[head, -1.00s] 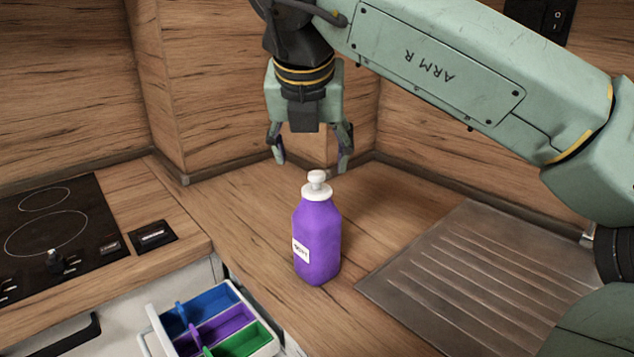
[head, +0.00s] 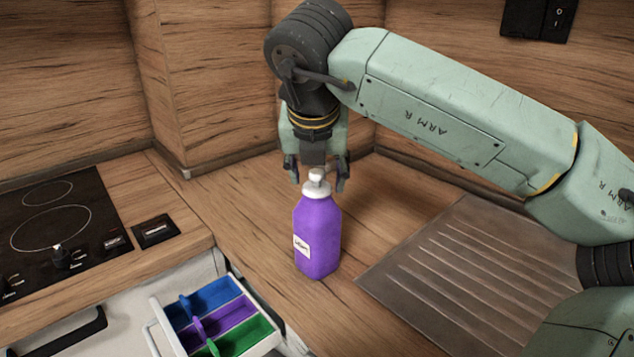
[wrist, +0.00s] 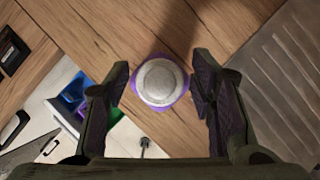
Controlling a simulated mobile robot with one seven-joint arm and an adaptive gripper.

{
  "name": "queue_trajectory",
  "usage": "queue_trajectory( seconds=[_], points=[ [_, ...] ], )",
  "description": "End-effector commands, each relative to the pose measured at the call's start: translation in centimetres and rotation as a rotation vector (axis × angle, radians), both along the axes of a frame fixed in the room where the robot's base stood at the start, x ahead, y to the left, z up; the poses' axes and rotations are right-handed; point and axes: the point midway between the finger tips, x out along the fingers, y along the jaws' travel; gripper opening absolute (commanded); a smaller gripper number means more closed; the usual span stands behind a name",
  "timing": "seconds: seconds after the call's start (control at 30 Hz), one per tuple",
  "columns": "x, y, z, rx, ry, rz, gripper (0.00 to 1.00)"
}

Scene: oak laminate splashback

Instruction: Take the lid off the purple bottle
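The purple bottle (head: 317,240) stands upright on the wooden counter in the head view, with a label on its front. Its white lid (head: 317,180) with a round knob is on top. In the wrist view the lid (wrist: 160,82) shows from above as a pale disc with a little purple around it. My gripper (head: 317,180) points down at the lid's height. Its fingers are open, one on each side of the lid in the head view. In the wrist view the gripper (wrist: 160,88) shows gaps between both fingers and the lid.
A ridged metal drainboard (head: 440,262) lies right of the bottle. A black hob (head: 75,232) is at the left. An open drawer holds a tray (head: 160,335) with blue, purple and green compartments. Wooden walls stand behind; the counter around the bottle is clear.

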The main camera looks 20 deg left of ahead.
Motion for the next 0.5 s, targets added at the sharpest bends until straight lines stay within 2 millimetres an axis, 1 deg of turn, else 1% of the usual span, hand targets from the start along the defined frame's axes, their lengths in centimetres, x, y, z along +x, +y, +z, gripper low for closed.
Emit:
queue_trajectory(
  seconds=[0.03,0.33,0.5],
  points=[
    [0.00,-0.01,0.02,0.000,0.000,0.000,0.45],
    [-0.01,0.00,0.03,0.000,0.000,0.000,0.25],
    [0.00,0.01,0.02,0.000,0.000,0.000,0.25]
  ],
)
